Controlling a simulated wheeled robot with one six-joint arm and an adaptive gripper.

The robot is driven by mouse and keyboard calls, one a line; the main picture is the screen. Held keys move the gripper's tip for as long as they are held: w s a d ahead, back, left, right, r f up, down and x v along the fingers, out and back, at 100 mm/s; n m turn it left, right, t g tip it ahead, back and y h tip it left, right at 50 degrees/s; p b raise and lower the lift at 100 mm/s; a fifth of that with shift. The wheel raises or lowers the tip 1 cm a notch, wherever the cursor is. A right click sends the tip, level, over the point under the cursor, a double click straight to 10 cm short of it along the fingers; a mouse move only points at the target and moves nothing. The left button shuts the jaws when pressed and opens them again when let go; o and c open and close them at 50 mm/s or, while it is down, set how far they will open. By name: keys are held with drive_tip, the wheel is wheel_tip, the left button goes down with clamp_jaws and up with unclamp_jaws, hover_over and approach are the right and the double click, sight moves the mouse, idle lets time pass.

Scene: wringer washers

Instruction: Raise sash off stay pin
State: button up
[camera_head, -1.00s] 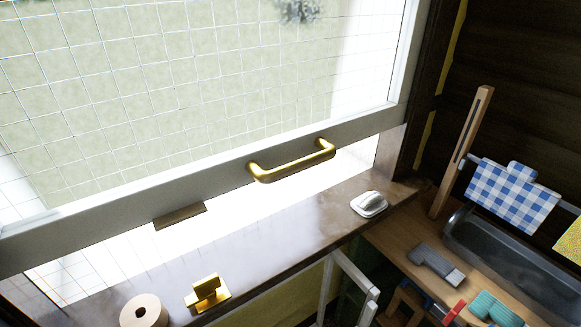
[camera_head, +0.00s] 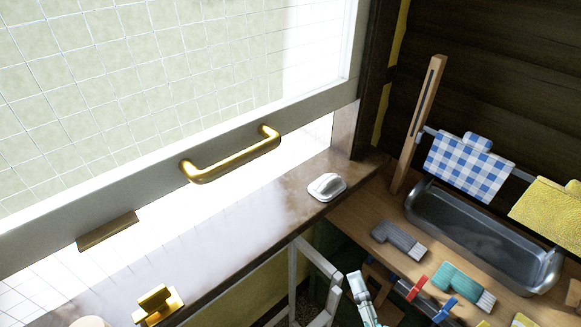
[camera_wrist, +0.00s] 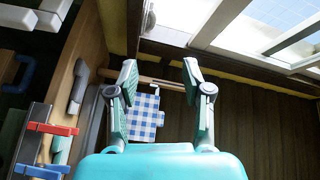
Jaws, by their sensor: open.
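The sash (camera_head: 190,150) is a grey-white window frame with a wire-grid pane, tilted in the head view. Its bottom rail carries a gold bar handle (camera_head: 232,160). A gap shows between the rail and the brown sill (camera_head: 235,225). A small brown block (camera_head: 107,231) sits at the rail's lower edge on the left. A brass fitting (camera_head: 158,305) stands on the sill at the lower left. I cannot tell which part is the stay pin. My gripper (camera_wrist: 160,70) is open and empty in the wrist view, apart from the sash, whose framing (camera_wrist: 222,22) shows at upper right.
A white soap-like object (camera_head: 326,187) lies on the sill. A wooden bench on the right holds a metal trough (camera_head: 480,235), a grey brush (camera_head: 398,238) and a teal brush (camera_head: 460,285). A blue checked cloth (camera_head: 468,165) and a yellow cloth (camera_head: 548,215) hang behind.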

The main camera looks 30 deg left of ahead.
drive_tip(key=w+a+r+n+g+y, duration=0.1)
drive_tip(key=w+a+r+g+y, duration=0.15)
drive_tip(key=a+r+y, duration=0.45)
drive_tip(key=n+g+y, duration=0.1)
drive_tip(key=n+g, duration=0.1)
drive_tip(key=g, duration=0.3)
approach(246, 163)
drive_tip(key=x, duration=1.1)
clamp_jaws()
